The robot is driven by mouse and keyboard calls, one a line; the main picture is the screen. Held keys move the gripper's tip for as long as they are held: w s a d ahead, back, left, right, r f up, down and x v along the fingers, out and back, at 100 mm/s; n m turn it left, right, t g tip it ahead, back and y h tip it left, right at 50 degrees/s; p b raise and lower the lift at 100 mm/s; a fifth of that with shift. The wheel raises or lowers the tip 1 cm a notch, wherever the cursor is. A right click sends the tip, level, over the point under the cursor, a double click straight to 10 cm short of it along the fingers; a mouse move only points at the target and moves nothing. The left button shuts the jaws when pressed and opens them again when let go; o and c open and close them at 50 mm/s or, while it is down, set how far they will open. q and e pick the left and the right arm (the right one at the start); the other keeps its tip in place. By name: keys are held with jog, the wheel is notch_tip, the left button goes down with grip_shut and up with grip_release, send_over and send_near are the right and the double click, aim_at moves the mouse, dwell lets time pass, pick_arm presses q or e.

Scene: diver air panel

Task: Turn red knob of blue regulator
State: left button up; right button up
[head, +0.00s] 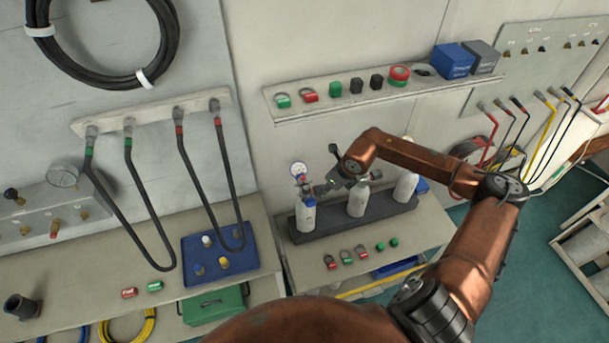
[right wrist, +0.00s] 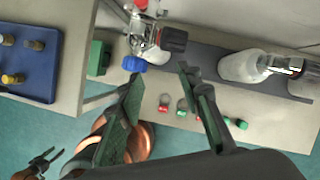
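The blue regulator sits on the left white cylinder (head: 306,214). Its blue-rimmed gauge (head: 299,169) faces up in the head view. In the right wrist view the metal regulator body (right wrist: 150,40) shows a red part (right wrist: 141,4) at the top edge, a blue part (right wrist: 133,63) and a dark knob (right wrist: 173,40). I cannot tell surely whether the red part is the knob. My right gripper (head: 326,187) is open and empty just right of the regulator; its green-padded fingers (right wrist: 160,74) point at it, apart from it. A small dark pronged shape (right wrist: 40,164) may be my left gripper.
Two more cylinders (head: 358,199) (head: 405,187) stand in the same dark rack (head: 350,224). Red and green fittings (head: 346,257) lie in front of it. A shelf (head: 380,97) with caps hangs above. A blue tray (head: 195,285) lies to the left.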

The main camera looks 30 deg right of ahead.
jog(key=p, duration=0.3)
send_near(303, 177)
jog(key=x, duration=0.5)
jog(key=shift+w+r, duration=0.1)
jog(key=shift+w, duration=0.15)
jog(key=shift+s+p+x, duration=0.2)
jog(key=shift+p+x, duration=0.1)
jog(key=shift+x, duration=0.8)
jog(key=shift+w+f, duration=0.1)
jog(key=shift+f, duration=0.5)
grip_shut()
